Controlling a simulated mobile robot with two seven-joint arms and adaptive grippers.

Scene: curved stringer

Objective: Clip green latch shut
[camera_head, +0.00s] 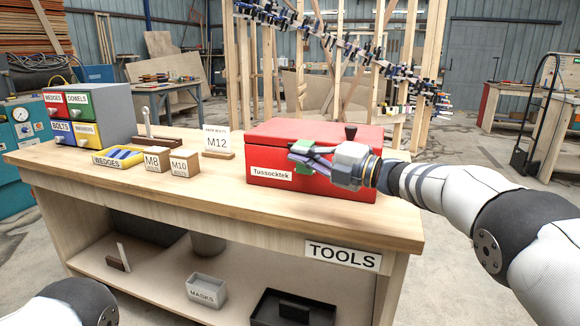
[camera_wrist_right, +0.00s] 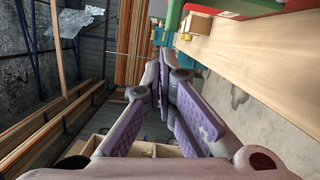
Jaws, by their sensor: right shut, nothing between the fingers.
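The red toolbox (camera_head: 335,140) labelled Tussocktek stands on the workbench with its lid down. The green latch (camera_head: 303,146) shows as a small patch at its front, mostly hidden behind my right gripper. My right gripper (camera_head: 296,158) is in front of the toolbox, its fingers closed together and empty. Whether it touches the latch I cannot tell. In the right wrist view the closed fingertips (camera_wrist_right: 165,66) lie below a green piece (camera_wrist_right: 174,14) at the top edge. The red toolbox side (camera_wrist_right: 245,6) shows beside it. My left gripper is out of view.
The wooden workbench (camera_head: 225,204) has free top left of the toolbox. M8 (camera_head: 156,160) and M10 (camera_head: 185,163) blocks, an M12 sign (camera_head: 217,142), a wedges tray (camera_head: 118,157) and a drawer unit (camera_head: 104,108) stand there. A masks bin (camera_head: 205,291) sits on the lower shelf.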

